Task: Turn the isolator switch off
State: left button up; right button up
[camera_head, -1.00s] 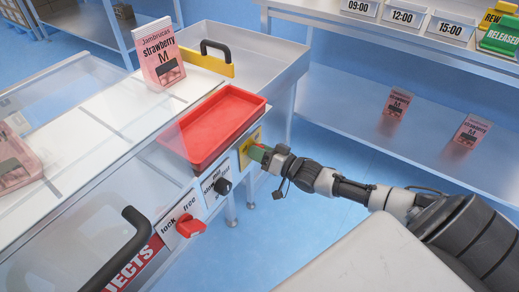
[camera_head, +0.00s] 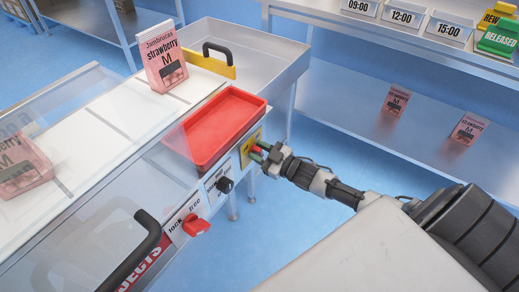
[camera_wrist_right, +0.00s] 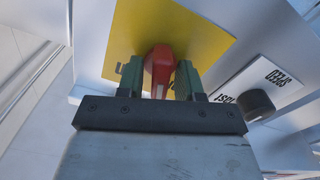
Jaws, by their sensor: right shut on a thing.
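The isolator switch is a red knob (camera_wrist_right: 160,66) on a yellow plate (camera_wrist_right: 205,30), which also shows on the front panel in the head view (camera_head: 246,152). My right gripper (camera_wrist_right: 160,80) has its green fingers on either side of the red knob and is shut on it. In the head view my right gripper (camera_head: 260,153) reaches the panel from the right and covers part of the plate. The plate's lettering is mostly hidden. My left gripper is not in view.
A black speed knob (camera_head: 225,185) sits beside the yellow plate, with a red lock/free handle (camera_head: 196,227) further along. A red tray (camera_head: 254,108) stands above the panel. Strawberry pouches stand on the belt (camera_head: 162,62) and the right shelf (camera_head: 397,101).

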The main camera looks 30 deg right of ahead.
jog(key=shift+n, duration=1.2)
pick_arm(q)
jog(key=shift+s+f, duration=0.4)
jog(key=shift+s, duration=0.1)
pick_arm(e)
jog(key=shift+s+n, duration=0.1)
jog(key=shift+n, duration=1.1)
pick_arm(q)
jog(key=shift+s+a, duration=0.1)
pick_arm(e)
jog(key=shift+f, duration=0.1)
jog(key=o, duration=0.6)
